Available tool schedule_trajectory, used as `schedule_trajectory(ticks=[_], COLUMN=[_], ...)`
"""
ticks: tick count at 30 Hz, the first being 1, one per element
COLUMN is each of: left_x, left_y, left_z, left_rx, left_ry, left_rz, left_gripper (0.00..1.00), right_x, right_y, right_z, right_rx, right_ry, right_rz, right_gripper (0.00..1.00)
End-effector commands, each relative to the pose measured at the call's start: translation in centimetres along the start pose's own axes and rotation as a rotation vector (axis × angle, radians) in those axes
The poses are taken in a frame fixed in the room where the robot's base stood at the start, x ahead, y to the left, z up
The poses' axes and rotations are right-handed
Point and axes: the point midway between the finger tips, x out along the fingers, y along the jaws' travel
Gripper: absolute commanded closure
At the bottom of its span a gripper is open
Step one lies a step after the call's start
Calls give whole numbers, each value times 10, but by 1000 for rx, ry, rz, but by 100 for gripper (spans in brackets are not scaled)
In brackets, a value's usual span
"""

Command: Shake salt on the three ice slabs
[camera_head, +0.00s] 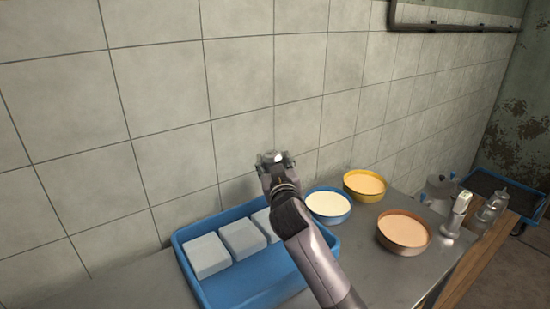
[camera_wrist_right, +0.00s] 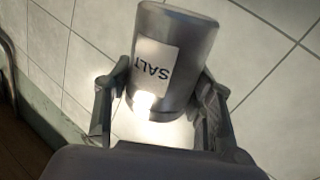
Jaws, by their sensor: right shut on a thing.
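Three pale ice slabs sit in a row in a blue tray (camera_head: 262,291): the left slab (camera_head: 208,256), the middle slab (camera_head: 242,238) and the right slab (camera_head: 264,222), partly hidden by my right arm. My right gripper (camera_head: 274,160) is raised above the tray's right part, near the tiled wall. In the right wrist view, the right gripper (camera_wrist_right: 158,115) is shut on a grey metal salt shaker (camera_wrist_right: 190,50), whose label reads SALT upside down. In the head view the shaker is mostly hidden by the gripper. My left gripper is not in view.
A blue bowl (camera_head: 328,204) with cream contents, a yellow bowl (camera_head: 365,184) and an orange-brown bowl (camera_head: 404,231) stand right of the tray on the metal counter (camera_head: 375,275). Bottles and glass jars (camera_head: 491,209) stand farther right. The tiled wall is close behind.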

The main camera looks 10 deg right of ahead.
Motion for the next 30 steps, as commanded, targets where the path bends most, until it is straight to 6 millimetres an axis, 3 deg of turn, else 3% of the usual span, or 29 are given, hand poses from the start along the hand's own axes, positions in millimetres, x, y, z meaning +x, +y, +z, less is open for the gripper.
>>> schedule_trajectory(ticks=[12,21,30], left_x=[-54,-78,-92], left_y=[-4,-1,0], left_z=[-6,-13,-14], left_rx=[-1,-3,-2], left_ry=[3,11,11], left_rz=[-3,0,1], left_gripper=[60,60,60], right_x=[1,0,0], right_y=[16,9,5], right_z=[32,54,66], right_rx=[-842,-1447,-1828], right_ry=[0,-2,1], right_rz=[3,2,3], right_gripper=[87,87,87])
